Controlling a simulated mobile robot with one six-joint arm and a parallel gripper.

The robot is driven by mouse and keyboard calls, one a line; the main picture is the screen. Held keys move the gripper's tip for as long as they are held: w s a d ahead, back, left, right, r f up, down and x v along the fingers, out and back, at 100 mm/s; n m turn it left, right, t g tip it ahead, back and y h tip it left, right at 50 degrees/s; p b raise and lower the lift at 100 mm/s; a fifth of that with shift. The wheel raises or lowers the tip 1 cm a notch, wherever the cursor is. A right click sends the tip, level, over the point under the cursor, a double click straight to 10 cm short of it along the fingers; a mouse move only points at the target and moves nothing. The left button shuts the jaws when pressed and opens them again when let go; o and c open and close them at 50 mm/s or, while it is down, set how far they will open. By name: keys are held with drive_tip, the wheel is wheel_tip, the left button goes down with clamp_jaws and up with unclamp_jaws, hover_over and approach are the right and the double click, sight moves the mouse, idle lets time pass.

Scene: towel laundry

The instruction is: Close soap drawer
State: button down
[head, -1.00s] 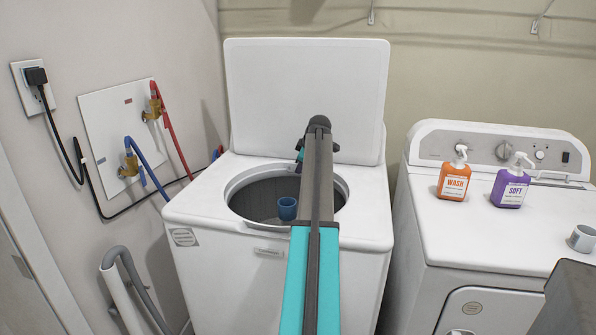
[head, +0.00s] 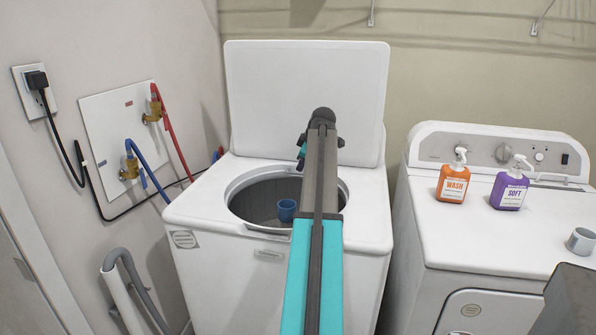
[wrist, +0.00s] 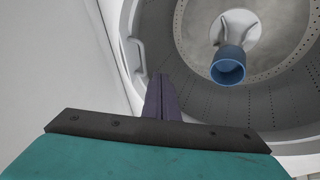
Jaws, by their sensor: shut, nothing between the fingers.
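The white washing machine (head: 190,205) stands with its lid (head: 270,90) up and its round drum opening showing. A narrow slot-like piece (head: 268,233) is on the front of its top rim; I cannot tell whether this is the soap drawer or how far any drawer stands out. My gripper (wrist: 161,95) is shut and empty in the wrist view, with its fingers over the tub's rim. In the head view my arm hides most of it. A blue cup-shaped piece (wrist: 228,72) sits at the drum's middle; it also shows in the head view (head: 287,211).
A second white machine (head: 480,225) stands to the right, bearing an orange WASH bottle (head: 453,186), a purple SOFT bottle (head: 509,190) and a small grey cup (head: 581,240). Hoses and a valve panel (head: 110,120) are on the left wall. A grey drain hose (head: 125,262) stands front left.

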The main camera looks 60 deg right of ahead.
drive_tip(key=shift+v, duration=2.5)
